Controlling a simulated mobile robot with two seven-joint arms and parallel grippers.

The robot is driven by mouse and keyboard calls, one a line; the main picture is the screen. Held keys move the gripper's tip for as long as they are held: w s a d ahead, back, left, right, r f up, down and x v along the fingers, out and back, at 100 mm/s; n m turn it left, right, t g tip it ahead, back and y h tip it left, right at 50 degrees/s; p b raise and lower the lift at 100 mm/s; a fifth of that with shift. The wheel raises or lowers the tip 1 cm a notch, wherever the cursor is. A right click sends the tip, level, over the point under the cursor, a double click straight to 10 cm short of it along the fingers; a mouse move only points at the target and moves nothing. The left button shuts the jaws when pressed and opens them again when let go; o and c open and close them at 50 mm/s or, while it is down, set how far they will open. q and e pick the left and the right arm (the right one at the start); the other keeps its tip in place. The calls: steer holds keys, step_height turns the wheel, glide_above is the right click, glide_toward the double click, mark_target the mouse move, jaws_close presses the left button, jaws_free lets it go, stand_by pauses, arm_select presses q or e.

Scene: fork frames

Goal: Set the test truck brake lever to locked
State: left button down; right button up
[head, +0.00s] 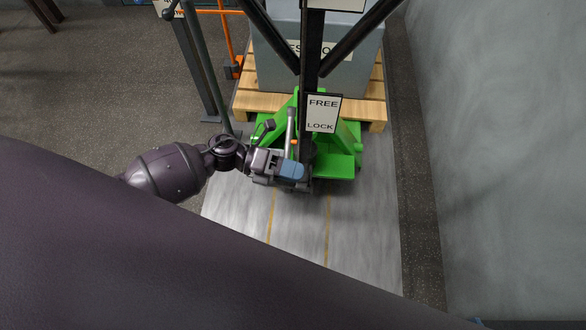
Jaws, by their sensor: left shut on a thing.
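The green test truck (340,165) stands under a wooden pallet. A sign reading FREE above LOCK (322,114) is fixed on its dark upright post. A grey lever rod (291,122) with an orange mark near its lower part stands just left of the sign, nearly upright. My left gripper (290,170) is at the lower part of the post, below the sign, its blue-tipped jaws shut on what looks like the brake lever. The held part is hidden by the jaws, so the lever's exact setting cannot be told. My right gripper is not in view.
A grey crate (275,60) sits on the wooden pallet (373,110). Dark bars rise around the truck, and an orange frame (229,40) stands at the back left. A grey wall (500,150) closes the right side. The pale floor strip (300,225) before the truck is clear.

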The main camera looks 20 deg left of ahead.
arm_select(q)
steer(key=shift+f, duration=0.1)
steer(key=c, duration=0.8)
jaws_free()
steer(key=shift+o, duration=0.5)
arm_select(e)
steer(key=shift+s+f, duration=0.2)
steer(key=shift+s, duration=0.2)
arm_select(q)
steer(key=v, duration=1)
steer(key=shift+a, duration=0.4)
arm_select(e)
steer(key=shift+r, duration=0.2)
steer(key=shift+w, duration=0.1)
